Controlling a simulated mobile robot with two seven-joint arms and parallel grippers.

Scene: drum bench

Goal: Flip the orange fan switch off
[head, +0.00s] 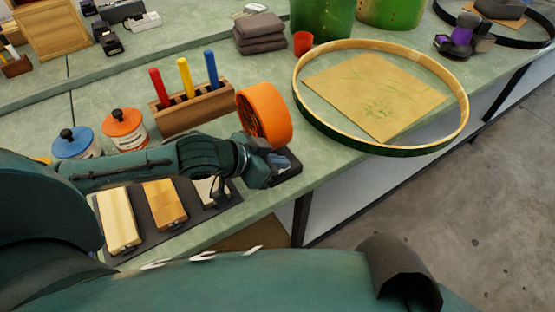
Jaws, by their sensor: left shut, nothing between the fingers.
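The orange fan (264,113) is a round orange drum-shaped housing on a dark base (288,172), near the front edge of the green bench. My left gripper (275,165) is shut and empty. It is low in front of the fan, beside or over the dark base. I cannot tell whether it touches the base. The fan's switch is not made out; my gripper covers part of the base. My right gripper is not in view.
Wooden blocks (119,218) lie on a dark tray left of the base. Behind stand a wooden holder (195,108) with coloured handles, an orange-lidded jar (124,128) and a blue-lidded jar (74,143). A large hoop (466,108) lies right of the fan.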

